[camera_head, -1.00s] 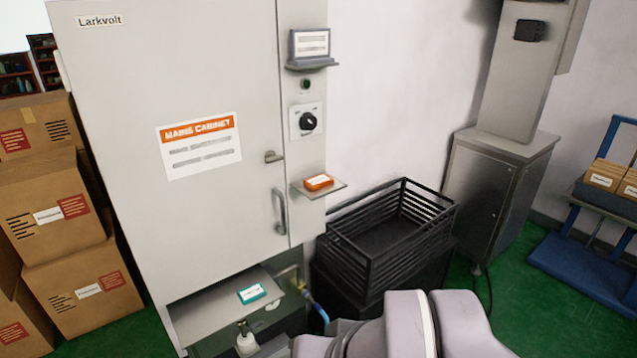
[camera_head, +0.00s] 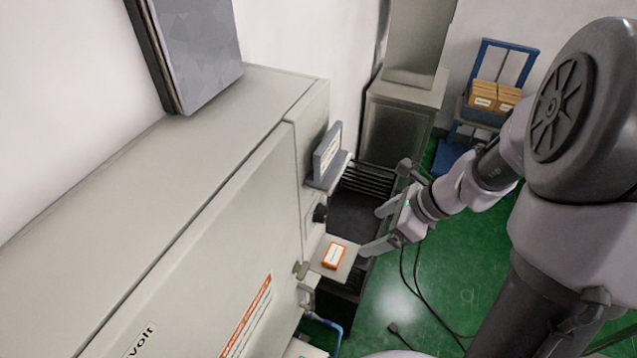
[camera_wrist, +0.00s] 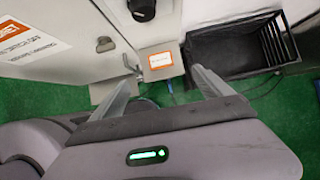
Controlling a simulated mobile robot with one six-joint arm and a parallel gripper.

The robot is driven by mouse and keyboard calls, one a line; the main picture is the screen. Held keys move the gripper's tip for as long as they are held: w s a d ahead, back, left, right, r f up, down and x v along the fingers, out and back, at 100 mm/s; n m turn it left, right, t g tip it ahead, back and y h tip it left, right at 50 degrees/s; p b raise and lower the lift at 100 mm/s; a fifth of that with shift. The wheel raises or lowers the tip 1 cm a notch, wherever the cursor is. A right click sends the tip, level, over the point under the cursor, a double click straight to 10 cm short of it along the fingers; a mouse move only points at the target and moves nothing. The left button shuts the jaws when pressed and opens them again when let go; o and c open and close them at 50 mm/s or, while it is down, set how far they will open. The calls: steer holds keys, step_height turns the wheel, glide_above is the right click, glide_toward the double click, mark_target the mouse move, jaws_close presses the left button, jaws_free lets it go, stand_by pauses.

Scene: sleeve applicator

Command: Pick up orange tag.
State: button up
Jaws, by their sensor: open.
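The orange tag (camera_head: 333,255) is a small orange block with a white label. It lies flat on a small grey shelf (camera_head: 318,267) that sticks out from the cabinet's side panel. My gripper (camera_head: 370,230) is open and empty, just to the right of the shelf in the head view, its two fingers spread apart and pointing towards the cabinet. In the wrist view the tag (camera_wrist: 160,60) shows beyond the gap between the fingers (camera_wrist: 165,85). The fingers are apart from the tag.
The grey cabinet (camera_head: 200,230) has a dark knob (camera_head: 320,213) and a tilted display (camera_head: 327,153) above the shelf. A black slatted crate (camera_wrist: 236,50) stands beside the shelf. Cables (camera_head: 415,285) lie on the green floor. A blue cart (camera_head: 505,62) stands at the back right.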

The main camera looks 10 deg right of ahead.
steer(key=b, duration=0.2)
glide_toward(335, 254)
steer(key=b+x, duration=0.1)
steer(key=x, duration=0.2)
steer(key=shift+s+a, duration=0.1)
steer(key=shift+a, duration=0.05)
steer(key=b+x, duration=0.1)
steer(key=x, duration=0.4)
steer(key=shift+b, duration=0.4)
steer(key=shift+d, duration=0.2)
steer(key=c, duration=1.4)
steer(key=shift+r, duration=0.1)
steer(key=shift+c, duration=0.2)
